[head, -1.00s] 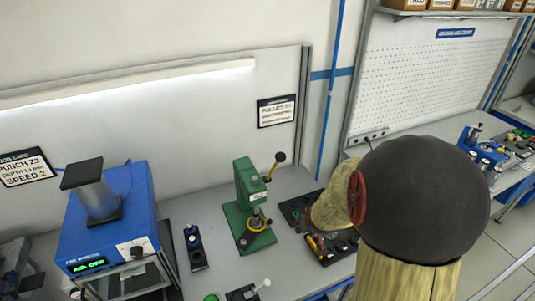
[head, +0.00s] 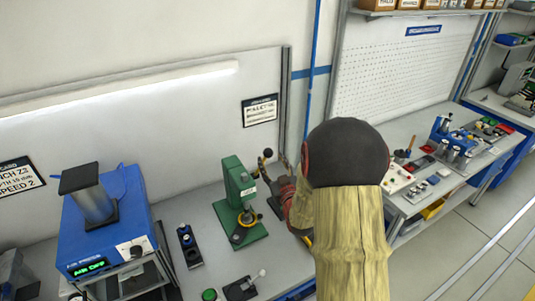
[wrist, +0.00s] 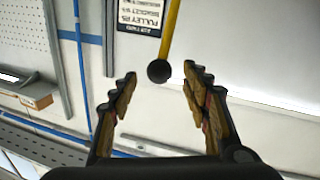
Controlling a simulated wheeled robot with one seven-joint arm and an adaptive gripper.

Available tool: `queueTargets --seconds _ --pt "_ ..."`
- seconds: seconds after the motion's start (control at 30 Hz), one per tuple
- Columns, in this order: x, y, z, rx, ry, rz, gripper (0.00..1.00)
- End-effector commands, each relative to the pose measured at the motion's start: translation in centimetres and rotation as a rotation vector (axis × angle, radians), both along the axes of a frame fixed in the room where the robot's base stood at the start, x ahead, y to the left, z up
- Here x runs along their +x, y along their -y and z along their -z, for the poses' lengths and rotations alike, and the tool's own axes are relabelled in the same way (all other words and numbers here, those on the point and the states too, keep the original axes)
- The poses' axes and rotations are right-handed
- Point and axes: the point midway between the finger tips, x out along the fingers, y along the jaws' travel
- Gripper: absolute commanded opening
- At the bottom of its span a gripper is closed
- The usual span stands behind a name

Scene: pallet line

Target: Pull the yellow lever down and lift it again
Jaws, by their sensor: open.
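The yellow lever (wrist: 171,30) ends in a round black knob (wrist: 159,71). In the wrist view the knob sits in the gap between the fingertips, and no finger visibly touches it. In the head view the knob (head: 267,153) is up beside the green press (head: 238,200), at its right. My gripper (wrist: 160,76) is open, with one finger on each side of the knob. In the head view my forearm hides part of the gripper, and most of the lever's rod is hard to see there.
A blue machine (head: 105,215) with a display stands left of the press. A small black fixture with a white-knobbed lever (head: 245,285) and a dark stand (head: 188,245) are in front. A wall sign (head: 260,110) hangs behind. Another bench (head: 420,130) stands at the right.

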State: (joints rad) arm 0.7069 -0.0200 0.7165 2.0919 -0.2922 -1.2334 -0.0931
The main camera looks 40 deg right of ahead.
Motion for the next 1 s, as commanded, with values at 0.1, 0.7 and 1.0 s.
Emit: queueTargets --seconds 0.1,0.7,1.0 --pt "1.8 0.8 -0.1 0.0 -0.001 -0.001 0.47" --pt "4.9 2.3 0.0 0.001 -0.002 0.0 0.47" --pt "4.9 2.3 0.0 0.001 -0.002 0.0 0.33"
